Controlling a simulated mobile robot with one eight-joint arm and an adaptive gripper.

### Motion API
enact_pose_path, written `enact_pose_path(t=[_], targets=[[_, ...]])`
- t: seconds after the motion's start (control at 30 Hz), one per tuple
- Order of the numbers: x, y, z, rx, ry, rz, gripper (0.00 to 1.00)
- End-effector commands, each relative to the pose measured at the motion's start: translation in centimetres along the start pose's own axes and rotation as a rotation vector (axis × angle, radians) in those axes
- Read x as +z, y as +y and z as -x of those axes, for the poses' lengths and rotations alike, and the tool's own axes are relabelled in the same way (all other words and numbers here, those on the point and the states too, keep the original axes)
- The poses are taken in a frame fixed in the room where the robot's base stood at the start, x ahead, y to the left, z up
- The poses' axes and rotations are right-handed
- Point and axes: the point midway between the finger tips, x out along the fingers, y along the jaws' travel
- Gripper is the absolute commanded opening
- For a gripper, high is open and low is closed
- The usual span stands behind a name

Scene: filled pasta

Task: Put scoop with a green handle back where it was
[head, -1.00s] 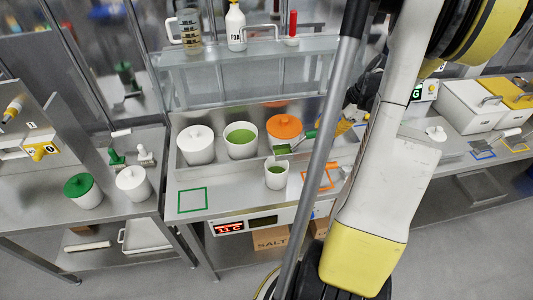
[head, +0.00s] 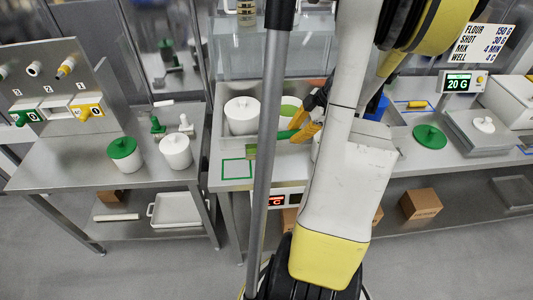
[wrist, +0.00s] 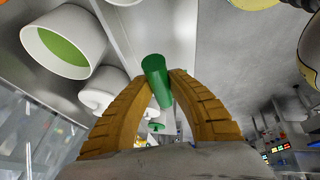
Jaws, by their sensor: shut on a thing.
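My gripper (head: 303,133) is shut on the green handle (head: 285,134) of the scoop, above the bench's left part. In the wrist view the handle (wrist: 157,80) lies between the two yellow fingers. The scoop's greenish head (head: 251,151) shows left of my grey pole, above the back edge of a green square outline (head: 237,178) on the bench. The pole hides the scoop's middle. I cannot tell from the head view whether the head touches the bench.
A white lidded pot (head: 242,116) and an open pot of green powder (head: 291,103) stand behind the scoop. A side table at left holds a green-lidded pot (head: 124,153) and a white-lidded pot (head: 175,151). The green outline is empty. My arm hides the bench's middle.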

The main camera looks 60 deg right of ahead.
Motion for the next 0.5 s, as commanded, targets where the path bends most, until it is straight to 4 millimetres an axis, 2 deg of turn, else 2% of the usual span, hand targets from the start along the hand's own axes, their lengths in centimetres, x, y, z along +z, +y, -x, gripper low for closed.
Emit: enact_pose_path(t=[0.03,0.2,0.37,0.5], targets=[[-0.8,0.0,-1.6,-0.003,0.002,0.005,0.00],[-3.0,0.2,-5.0,-0.003,0.001,0.005,0.00],[-4.0,0.2,-6.3,-0.001,0.000,0.001,0.00],[-3.6,0.1,-7.3,-0.001,0.000,-0.001,0.00]])
